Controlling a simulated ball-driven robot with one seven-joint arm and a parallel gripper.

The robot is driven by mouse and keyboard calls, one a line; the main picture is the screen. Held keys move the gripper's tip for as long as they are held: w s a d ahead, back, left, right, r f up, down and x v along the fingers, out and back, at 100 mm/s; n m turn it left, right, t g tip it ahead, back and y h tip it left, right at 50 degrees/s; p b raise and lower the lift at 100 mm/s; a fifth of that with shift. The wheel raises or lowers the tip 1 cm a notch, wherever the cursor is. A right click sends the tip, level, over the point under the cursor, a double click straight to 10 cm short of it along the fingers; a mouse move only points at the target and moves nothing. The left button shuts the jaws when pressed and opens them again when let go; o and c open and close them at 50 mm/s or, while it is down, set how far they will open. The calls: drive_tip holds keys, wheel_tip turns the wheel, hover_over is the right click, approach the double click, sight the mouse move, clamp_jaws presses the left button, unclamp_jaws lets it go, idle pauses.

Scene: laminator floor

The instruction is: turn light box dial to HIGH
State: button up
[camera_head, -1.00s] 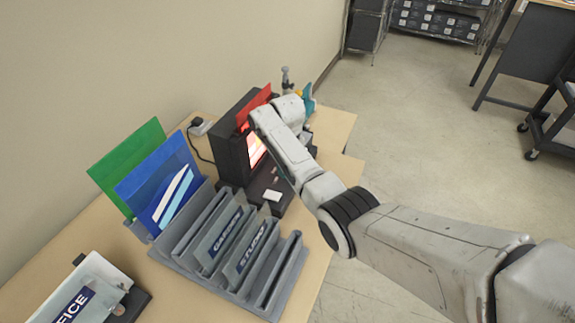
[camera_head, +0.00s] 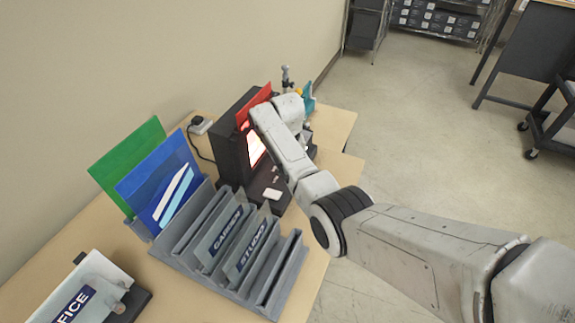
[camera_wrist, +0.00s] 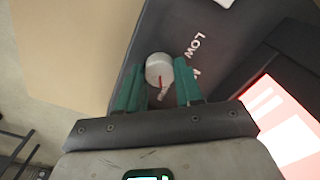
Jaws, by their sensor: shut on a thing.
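The light box (camera_head: 231,150) is a dark case on the wooden table against the wall, with a glowing panel (camera_head: 257,148) that also shows in the wrist view (camera_wrist: 286,120). In the wrist view, its round pale grey dial (camera_wrist: 158,68) carries a red pointer line. The word LOW and part of another label are printed on the dark base beside it. My gripper (camera_wrist: 158,74) has green fingers on both sides of the dial and is shut on it. The red line points towards my gripper's palm. In the head view, my arm hides the dial and fingers.
A grey sorter rack (camera_head: 290,290) with labelled slots stands in front of the light box. Green (camera_head: 130,160) and blue (camera_head: 160,185) sheets stand at the rack's left. A white block (camera_head: 272,194) lies on the light box's base. Open floor lies right of the table.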

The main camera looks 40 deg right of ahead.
drive_tip(key=shift+r, duration=0.1)
drive_tip(key=o, duration=1)
drive_tip(key=shift+o, duration=0.2)
wheel_tip(320, 180, up, 11)
drive_tip(key=b, duration=0.1)
drive_tip(key=shift+b, duration=0.4)
drive_tip(key=shift+f, duration=0.25)
